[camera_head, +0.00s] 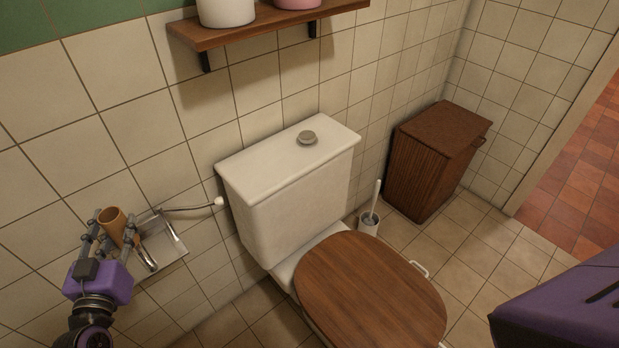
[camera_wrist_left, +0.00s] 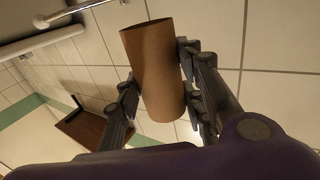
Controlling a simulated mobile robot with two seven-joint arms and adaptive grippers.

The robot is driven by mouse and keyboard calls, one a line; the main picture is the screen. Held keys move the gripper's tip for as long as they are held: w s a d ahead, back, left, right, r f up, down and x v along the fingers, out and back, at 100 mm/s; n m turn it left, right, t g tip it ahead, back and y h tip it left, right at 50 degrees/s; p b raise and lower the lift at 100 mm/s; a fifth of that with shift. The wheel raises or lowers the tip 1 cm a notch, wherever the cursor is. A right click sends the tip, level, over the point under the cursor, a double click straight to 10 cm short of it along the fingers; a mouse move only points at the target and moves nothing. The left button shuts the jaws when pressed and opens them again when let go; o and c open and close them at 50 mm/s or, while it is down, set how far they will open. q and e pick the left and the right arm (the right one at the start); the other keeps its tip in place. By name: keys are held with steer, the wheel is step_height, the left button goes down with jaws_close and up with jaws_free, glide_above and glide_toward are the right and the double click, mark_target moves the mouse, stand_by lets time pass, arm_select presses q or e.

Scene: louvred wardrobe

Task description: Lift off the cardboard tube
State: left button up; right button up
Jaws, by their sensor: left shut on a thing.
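The cardboard tube (camera_head: 113,225) is a short, hollow brown cylinder, seen at the lower left in the head view. My left gripper (camera_head: 111,232) is shut on it, with one finger on each side. In the left wrist view the tube (camera_wrist_left: 158,75) is held tilted between the two dark fingers (camera_wrist_left: 160,95), its open end toward the top. A metal holder (camera_head: 163,246) with a square wall plate is on the tiled wall just right of the tube in the head view. I cannot tell whether the tube touches the holder. My right gripper is not in view.
A white toilet cistern (camera_head: 290,175) and a wooden toilet lid (camera_head: 368,292) are right of the holder. A wooden shelf (camera_head: 262,28) is above. A toilet brush (camera_head: 370,215) and a brown hamper (camera_head: 432,160) stand farther right. A purple part of mine is at lower right.

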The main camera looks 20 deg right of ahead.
arm_select(q)
steer(key=s+d+p, duration=0.2)
steer(key=s, duration=0.7)
steer(key=shift+d+p, duration=0.3)
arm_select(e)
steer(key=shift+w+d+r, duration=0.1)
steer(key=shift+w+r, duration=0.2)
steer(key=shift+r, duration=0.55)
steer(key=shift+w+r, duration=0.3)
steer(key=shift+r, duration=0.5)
